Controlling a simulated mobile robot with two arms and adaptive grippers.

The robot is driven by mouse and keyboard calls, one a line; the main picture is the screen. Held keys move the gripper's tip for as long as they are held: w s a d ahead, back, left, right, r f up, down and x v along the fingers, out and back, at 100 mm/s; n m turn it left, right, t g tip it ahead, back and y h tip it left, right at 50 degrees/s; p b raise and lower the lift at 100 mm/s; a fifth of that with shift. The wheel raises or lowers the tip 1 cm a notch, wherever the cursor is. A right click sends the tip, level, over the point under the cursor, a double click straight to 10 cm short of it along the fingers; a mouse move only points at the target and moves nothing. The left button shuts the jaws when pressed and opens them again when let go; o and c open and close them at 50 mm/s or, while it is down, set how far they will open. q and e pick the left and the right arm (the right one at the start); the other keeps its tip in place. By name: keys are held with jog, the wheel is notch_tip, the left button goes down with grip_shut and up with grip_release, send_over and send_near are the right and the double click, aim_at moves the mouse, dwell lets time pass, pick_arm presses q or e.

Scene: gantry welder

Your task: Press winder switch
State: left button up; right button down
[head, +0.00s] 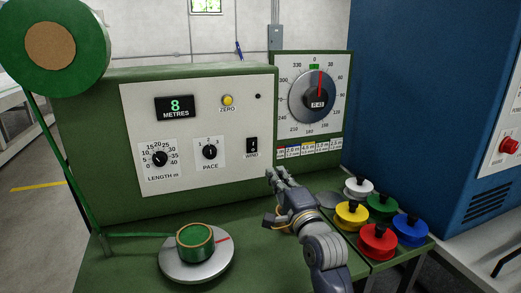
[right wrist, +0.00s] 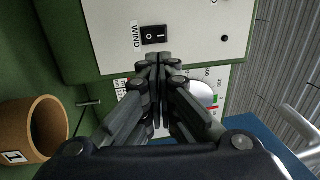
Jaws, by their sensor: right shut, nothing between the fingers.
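The winder switch (head: 252,146) is a black rocker marked I and O, labelled WIND, on the white front panel (head: 200,110) of the green winder. My right gripper (head: 272,176) is shut and empty, its fingertips just below and slightly right of the switch in the head view. In the right wrist view the switch (right wrist: 154,35) shows just beyond the closed fingertips (right wrist: 159,62). A gap seems to remain between them and the switch, though its depth is hard to judge. My left gripper is not in view.
The panel also holds a LENGTH knob (head: 160,158), a PACE knob (head: 210,151), a yellow ZERO button (head: 227,100) and a display (head: 175,107) reading 8. A green-wound spool (head: 195,243) sits on a turntable (head: 180,272). Several coloured spools (head: 378,240) stand right of my arm.

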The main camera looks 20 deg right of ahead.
jog(key=p, duration=0.1)
send_near(253, 146)
jog(key=w+d+r, duration=0.1)
jog(key=d, duration=0.1)
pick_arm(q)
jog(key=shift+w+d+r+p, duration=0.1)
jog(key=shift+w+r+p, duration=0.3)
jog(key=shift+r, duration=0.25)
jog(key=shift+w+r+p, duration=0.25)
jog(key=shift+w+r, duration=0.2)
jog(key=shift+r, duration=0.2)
pick_arm(e)
jog(key=w, duration=0.6)
jog(key=shift+a+r, duration=0.35)
jog(key=shift+r, duration=0.05)
